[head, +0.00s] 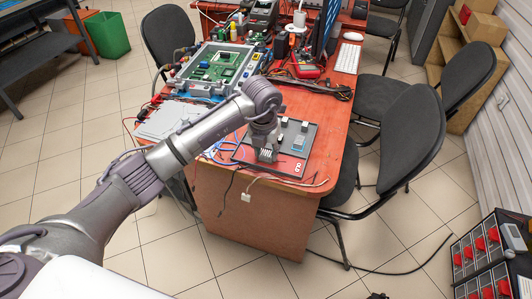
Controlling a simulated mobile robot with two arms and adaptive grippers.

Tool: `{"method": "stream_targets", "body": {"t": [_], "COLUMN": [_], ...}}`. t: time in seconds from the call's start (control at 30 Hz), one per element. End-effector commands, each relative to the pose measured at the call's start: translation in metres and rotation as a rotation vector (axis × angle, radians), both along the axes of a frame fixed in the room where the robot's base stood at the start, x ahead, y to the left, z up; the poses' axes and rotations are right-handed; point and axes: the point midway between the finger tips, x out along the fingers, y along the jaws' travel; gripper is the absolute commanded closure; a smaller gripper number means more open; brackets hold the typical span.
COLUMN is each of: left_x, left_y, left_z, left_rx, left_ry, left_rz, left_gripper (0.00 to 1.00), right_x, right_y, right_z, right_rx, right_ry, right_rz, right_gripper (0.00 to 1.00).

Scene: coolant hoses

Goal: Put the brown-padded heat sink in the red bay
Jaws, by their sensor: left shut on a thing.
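My left gripper (265,143) reaches over the near end of the red table and points down at a dark board (310,155). It is shut on a small grey finned block, which looks like a heat sink (266,155). The pad colour of this block cannot be made out. The block is at the board's left part; I cannot tell whether it touches the board. Several small grey and white pieces stand on the board, one of them a grey-blue block (299,143). My right gripper is not in view.
A green circuit board (222,66) in a frame, cables, a red multimeter (306,70) and a keyboard (347,58) crowd the table (335,110) behind. Dark chairs (395,135) stand at right. A case with red parts (482,255) is at lower right.

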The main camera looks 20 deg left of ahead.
Motion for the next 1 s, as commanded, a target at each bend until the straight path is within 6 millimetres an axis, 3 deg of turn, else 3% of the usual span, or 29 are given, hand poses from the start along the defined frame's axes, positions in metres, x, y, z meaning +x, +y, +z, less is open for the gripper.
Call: {"method": "stream_targets", "body": {"t": [0.17, 0.2, 0.33, 0.73, 1.0], "left_x": [0.0, 0.0, 0.0, 0.0, -0.007], "left_y": [0.0, 0.0, 0.0, 0.0, 0.0], "left_z": [-0.003, -0.003, -0.002, 0.005, 0.056], "left_rx": [0.001, 0.0, 0.0, 0.0, -0.001], "left_ry": [0.001, 0.001, 0.001, -0.002, -0.005], "left_rz": [0.0, 0.0, 0.0, 0.0, 0.0], "left_gripper": [0.94, 0.58, 0.37, 0.36, 0.36], "right_x": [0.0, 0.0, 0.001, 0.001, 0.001], "right_y": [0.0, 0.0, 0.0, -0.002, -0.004], "right_z": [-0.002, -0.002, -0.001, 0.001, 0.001], "right_rx": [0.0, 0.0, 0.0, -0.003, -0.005], "right_ry": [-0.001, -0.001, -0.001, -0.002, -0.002], "right_rz": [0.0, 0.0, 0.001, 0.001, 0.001], "right_gripper": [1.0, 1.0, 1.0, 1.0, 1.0]}}
